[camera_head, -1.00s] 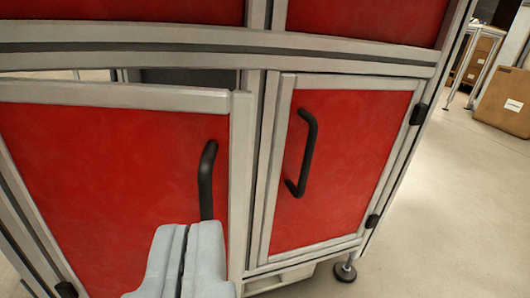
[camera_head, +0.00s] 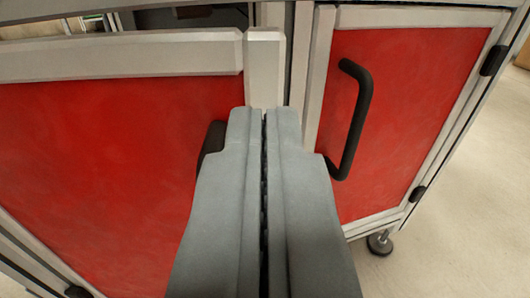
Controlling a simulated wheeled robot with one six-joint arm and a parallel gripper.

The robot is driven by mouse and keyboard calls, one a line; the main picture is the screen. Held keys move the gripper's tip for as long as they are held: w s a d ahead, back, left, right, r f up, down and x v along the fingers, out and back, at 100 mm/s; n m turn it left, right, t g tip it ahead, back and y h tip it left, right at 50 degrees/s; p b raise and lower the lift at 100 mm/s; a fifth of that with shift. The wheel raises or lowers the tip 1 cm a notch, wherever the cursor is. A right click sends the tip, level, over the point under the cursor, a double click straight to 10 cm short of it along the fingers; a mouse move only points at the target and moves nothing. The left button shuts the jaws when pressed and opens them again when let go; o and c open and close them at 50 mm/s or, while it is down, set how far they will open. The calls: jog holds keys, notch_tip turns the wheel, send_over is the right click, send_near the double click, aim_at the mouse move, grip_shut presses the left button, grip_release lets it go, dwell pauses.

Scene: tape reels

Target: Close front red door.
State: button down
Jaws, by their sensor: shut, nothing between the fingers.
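The left red door (camera_head: 100,150), with a pale metal frame, stands slightly ajar, with a dark gap above its top edge. Its black handle (camera_head: 212,139) is mostly hidden behind my gripper. The right red door (camera_head: 400,110) sits in line with its frame and has a black curved handle (camera_head: 354,120). My gripper (camera_head: 264,112) is shut and empty. Its tips overlap the left door's right frame edge in the picture; I cannot tell whether they touch it.
A grey metal frame surrounds the doors. Pale floor (camera_head: 470,220) is clear on the right.

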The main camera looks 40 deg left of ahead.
aim_at(265, 87)
jog(key=shift+x, duration=1.6)
